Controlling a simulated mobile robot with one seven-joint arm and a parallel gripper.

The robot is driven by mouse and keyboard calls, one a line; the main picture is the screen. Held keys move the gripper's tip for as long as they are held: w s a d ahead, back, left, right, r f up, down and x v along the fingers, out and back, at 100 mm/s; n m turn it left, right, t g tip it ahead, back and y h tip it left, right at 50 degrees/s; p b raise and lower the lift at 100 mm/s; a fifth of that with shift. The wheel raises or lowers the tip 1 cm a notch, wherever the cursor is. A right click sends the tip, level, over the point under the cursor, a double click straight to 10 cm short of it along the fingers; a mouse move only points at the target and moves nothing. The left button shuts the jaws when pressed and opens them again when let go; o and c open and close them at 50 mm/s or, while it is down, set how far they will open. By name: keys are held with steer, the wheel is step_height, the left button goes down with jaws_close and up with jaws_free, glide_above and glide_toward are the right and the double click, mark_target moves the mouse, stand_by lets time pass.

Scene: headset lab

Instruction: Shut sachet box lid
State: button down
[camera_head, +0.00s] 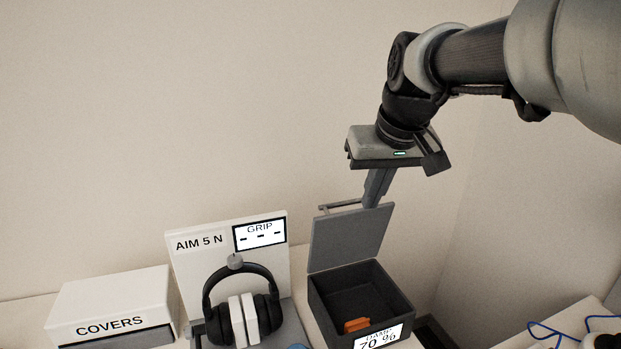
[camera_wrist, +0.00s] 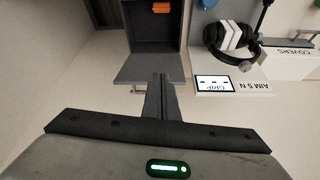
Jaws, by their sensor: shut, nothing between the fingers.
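The sachet box (camera_head: 323,305) is a dark grey open box at the bottom centre-right in the head view. Its flat grey lid (camera_head: 350,238) stands up from the rear edge, tilted open. An orange sachet (camera_head: 357,324) lies inside the box. My gripper (camera_head: 374,200) is shut and empty, pointing down just behind the upper part of the raised lid, which hides its tips. In the wrist view my gripper (camera_wrist: 161,78) reaches the lid (camera_wrist: 140,68), and the box (camera_wrist: 128,22) with the orange sachet (camera_wrist: 161,8) lies beyond. I cannot tell whether the fingers touch the lid.
A headphone stand with a white panel (camera_head: 202,262) and black headphones (camera_head: 270,300) is left of the box. A white COVERS box (camera_head: 112,300) is farther left. A blue cable (camera_head: 560,330) lies at the right. The wall (camera_head: 180,120) rises behind.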

steer(key=w+a+f+n+g+p, duration=0.1)
steer(key=w+a+p, duration=0.1)
steer(key=w, duration=0.8)
steer(key=w+a+n+p, duration=0.1)
steer(key=w+p, duration=0.2)
steer(key=w, duration=0.8)
step_height(320, 180, down, 10)
steer(key=s, duration=0.1)
steer(key=shift+r+b, duration=0.25)
steer(key=shift+b, duration=0.1)
steer(key=shift+b, duration=0.3)
